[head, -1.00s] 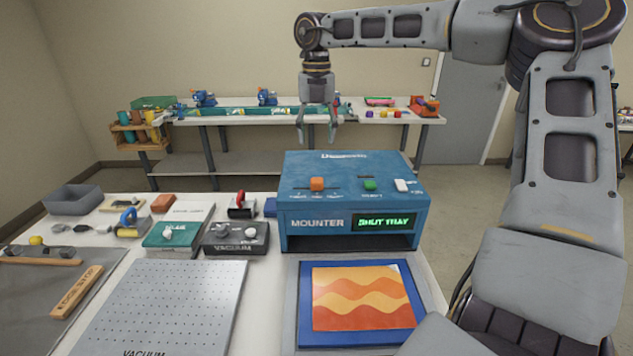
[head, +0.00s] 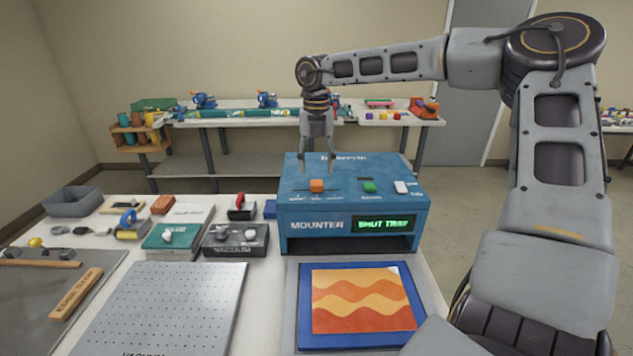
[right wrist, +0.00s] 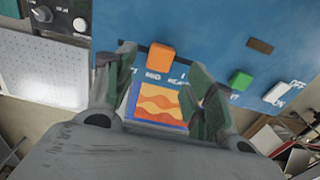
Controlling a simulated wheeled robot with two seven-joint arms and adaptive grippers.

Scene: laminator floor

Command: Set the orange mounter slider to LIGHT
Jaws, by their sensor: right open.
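The blue mounter (head: 300,215) stands on the table, with a lit green display reading "SHUT TRAY". Its orange slider (head: 316,185) sits on the top face in a dark slot, near the slot's middle. In the right wrist view the orange slider (right wrist: 161,57) shows just beyond the fingers, with a label like "MID" beside it. My right gripper (head: 317,168) points down, open and empty, above and behind the slider in the head view. In the right wrist view its fingers (right wrist: 160,85) are spread to either side of the slider's line, apart from it. My left gripper is out of view.
A green slider (head: 369,187) and a white switch (head: 401,187) are on the mounter's top, right of the orange slider. The blue tray (head: 305,325) with an orange wavy print is out in front. A vacuum box (head: 237,240) stands left.

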